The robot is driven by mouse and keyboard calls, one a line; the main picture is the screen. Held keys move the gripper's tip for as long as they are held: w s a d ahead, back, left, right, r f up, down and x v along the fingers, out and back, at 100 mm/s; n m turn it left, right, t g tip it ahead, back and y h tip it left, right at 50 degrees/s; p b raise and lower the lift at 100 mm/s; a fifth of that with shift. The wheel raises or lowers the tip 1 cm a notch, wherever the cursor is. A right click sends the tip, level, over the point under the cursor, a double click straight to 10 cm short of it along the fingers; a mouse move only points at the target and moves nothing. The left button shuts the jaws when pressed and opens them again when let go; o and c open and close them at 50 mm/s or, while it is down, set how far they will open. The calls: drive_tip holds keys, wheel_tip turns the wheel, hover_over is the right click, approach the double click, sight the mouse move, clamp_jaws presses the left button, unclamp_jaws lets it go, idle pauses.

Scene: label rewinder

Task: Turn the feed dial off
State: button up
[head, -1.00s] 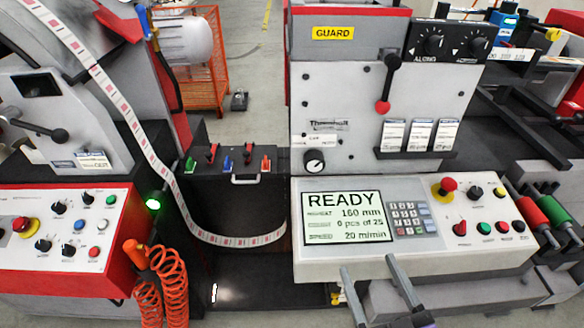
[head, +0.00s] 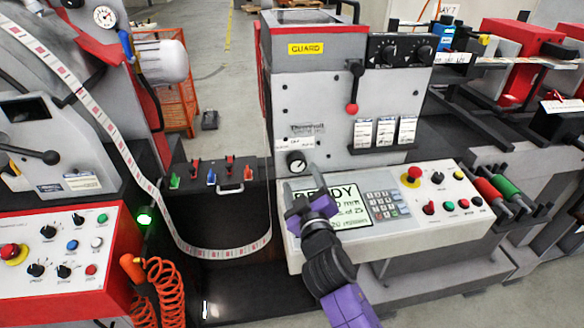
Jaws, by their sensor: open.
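My gripper (head: 303,190) is purple with grey fingers, open and seemingly empty. It is in front of the READY screen (head: 348,206) and hides part of its text. A black dial with a white pointer (head: 297,162) sits on the grey machine front just above the gripper's fingers; I cannot see contact. Two larger black dials (head: 388,53) (head: 425,54) are on a black box at the upper right of the machine. Several black knobs, including one (head: 48,231), are on the left red-edged panel (head: 30,290). I cannot read which dial is labelled feed.
A lever with a red ball (head: 351,107) hangs above the screen. Card holders (head: 385,133) stand to its right. A red button (head: 413,174) and a keypad (head: 385,206) are right of the screen. A label strip (head: 178,235) loops at left, near orange coiled hose (head: 165,285).

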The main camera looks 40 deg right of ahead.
sight(297, 166)
drive_tip(key=x, duration=0.6)
drive_tip(key=shift+p, duration=0.4)
drive_tip(key=shift+d, duration=0.1)
